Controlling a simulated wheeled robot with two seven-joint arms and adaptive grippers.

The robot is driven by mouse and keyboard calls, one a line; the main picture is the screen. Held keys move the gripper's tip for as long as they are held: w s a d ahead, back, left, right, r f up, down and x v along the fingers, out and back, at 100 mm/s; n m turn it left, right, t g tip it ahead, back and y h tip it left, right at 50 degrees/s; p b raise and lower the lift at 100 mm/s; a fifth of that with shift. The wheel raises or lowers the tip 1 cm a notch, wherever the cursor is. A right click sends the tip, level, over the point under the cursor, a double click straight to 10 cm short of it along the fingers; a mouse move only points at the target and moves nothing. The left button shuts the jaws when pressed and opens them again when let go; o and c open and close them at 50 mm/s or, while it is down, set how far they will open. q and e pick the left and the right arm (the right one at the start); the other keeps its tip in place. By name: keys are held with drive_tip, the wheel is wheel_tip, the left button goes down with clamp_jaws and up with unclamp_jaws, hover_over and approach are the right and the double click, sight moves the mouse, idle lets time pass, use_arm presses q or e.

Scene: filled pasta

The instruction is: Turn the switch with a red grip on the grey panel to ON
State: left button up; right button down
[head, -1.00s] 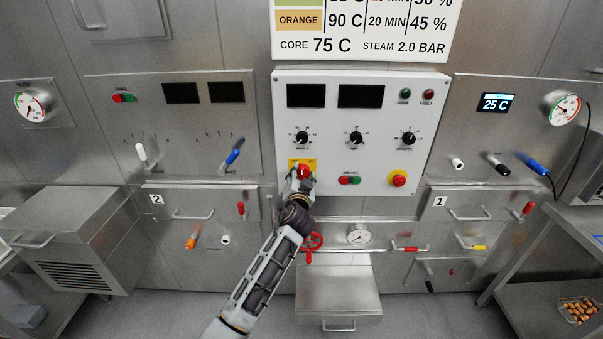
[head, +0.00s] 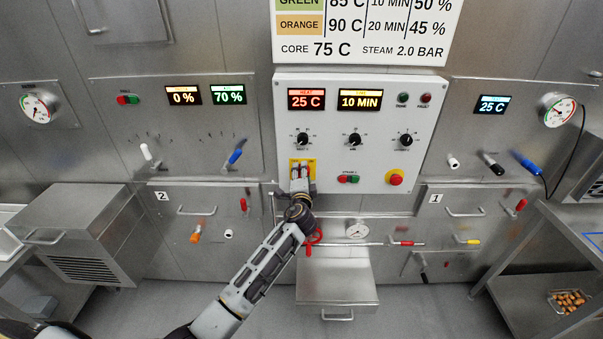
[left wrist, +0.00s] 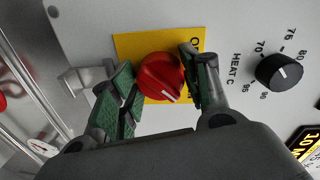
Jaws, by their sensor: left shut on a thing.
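The switch with a red grip (left wrist: 160,76) sits on a yellow plate (left wrist: 128,45) on the light grey panel (head: 378,120). My left gripper (head: 300,172) reaches it from below in the head view and covers most of it. In the left wrist view, the green-padded fingers of my left gripper (left wrist: 157,68) stand on both sides of the red grip and are shut on it. A white mark on the grip points toward the lower right of that view. Lettering at the plate's edge is partly hidden by a finger. My right gripper is not in view.
The panel's displays (head: 306,99) are lit, reading 25 C and 10 MIN. Black knobs (head: 355,140), a red-green button pair (head: 348,179) and a red emergency button (head: 396,180) are nearby. A red valve wheel (head: 314,237) is below, close to my left arm.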

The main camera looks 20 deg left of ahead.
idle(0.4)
use_arm(q)
drive_tip(key=o, duration=1)
drive_tip(key=v, duration=1.2)
drive_tip(key=shift+d, duration=0.1)
idle(0.6)
